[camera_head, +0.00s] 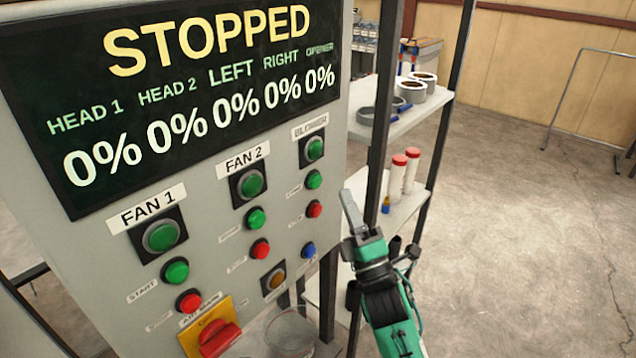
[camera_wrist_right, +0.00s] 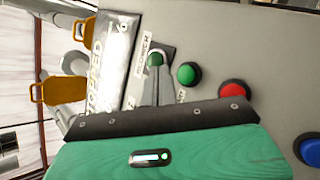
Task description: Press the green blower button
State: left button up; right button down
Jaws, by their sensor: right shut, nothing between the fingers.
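The control panel (camera_head: 200,250) carries a BLOWER label (camera_head: 310,126). A large green button in a black square mount (camera_head: 314,149) sits right below the label, with a smaller green button (camera_head: 313,180) under it. My right gripper (camera_head: 347,207) is shut and empty, to the right of this column in the head view. In the right wrist view its fingers (camera_wrist_right: 151,82) point at the large green button (camera_wrist_right: 156,58) and overlap its lower edge; I cannot tell whether they touch. The smaller green button (camera_wrist_right: 188,74) is beside them. My left gripper is not in view.
A red button (camera_head: 314,209) and a blue button (camera_head: 308,250) are lower in the same column. The display (camera_head: 40,110) reads STOPPED with 0% values. A shelf (camera_head: 425,108) with tape rolls and red-capped bottles stands behind my right gripper.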

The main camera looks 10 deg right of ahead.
aim_at(319, 176)
jog(key=shift+w+a+b, duration=0.35)
jog(key=shift+w+a, duration=0.8)
jog(key=shift+w, duration=0.25)
jog(key=shift+w, duration=0.1)
dwell(1.0)
jog(key=shift+w+a, duration=0.25)
jog(key=shift+w+a+b, duration=0.3)
jog(key=shift+w+b, duration=0.05)
dwell(0.9)
jog(key=shift+s+d, duration=0.55)
jog(key=shift+s, duration=0.15)
jog(key=s+d, duration=0.1)
jog(key=s, duration=0.1)
jog(key=s+d+p, duration=0.1)
jog(key=s+d, duration=0.1)
dwell(0.7)
